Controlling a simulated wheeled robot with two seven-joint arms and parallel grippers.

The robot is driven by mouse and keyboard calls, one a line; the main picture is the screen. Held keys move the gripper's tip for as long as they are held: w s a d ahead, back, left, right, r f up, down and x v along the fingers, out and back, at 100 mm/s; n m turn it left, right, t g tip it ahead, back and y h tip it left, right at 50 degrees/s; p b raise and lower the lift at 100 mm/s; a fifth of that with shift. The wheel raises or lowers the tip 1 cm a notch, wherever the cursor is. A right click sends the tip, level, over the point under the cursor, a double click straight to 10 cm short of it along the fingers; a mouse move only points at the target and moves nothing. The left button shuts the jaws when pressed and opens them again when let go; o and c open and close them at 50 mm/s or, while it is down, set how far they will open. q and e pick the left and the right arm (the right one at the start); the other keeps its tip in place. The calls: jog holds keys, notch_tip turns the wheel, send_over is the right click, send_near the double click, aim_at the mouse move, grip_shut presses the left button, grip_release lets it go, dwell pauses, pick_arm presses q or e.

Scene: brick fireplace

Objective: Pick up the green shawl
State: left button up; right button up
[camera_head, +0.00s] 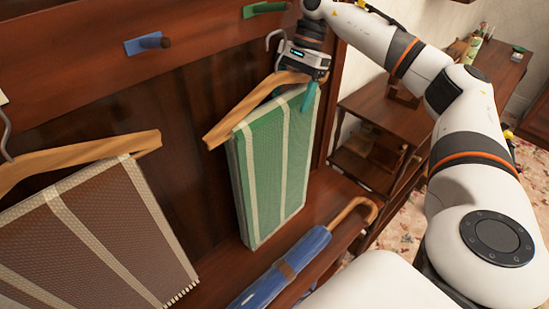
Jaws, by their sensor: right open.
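The green shawl (275,170), with cream stripes, hangs folded over a wooden hanger (240,108) in the middle of the view. The hanger's metal hook shows above it, below a green peg (266,8); I cannot tell what the hook rests on. My right gripper (308,88) is open at the upper right end of the hanger, over the shawl's top edge. My left gripper is out of view.
A brown striped shawl (95,235) hangs on another wooden hanger (85,152) at left. A blue peg (147,43) is on the wooden rail. A blue umbrella (285,265) leans below the green shawl. A wooden desk (375,105) stands behind my right arm.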

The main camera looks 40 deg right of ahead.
jog(key=shift+f, duration=0.25)
dwell(0.3)
jog(key=shift+c, duration=0.2)
jog(key=shift+r, duration=0.1)
grip_shut()
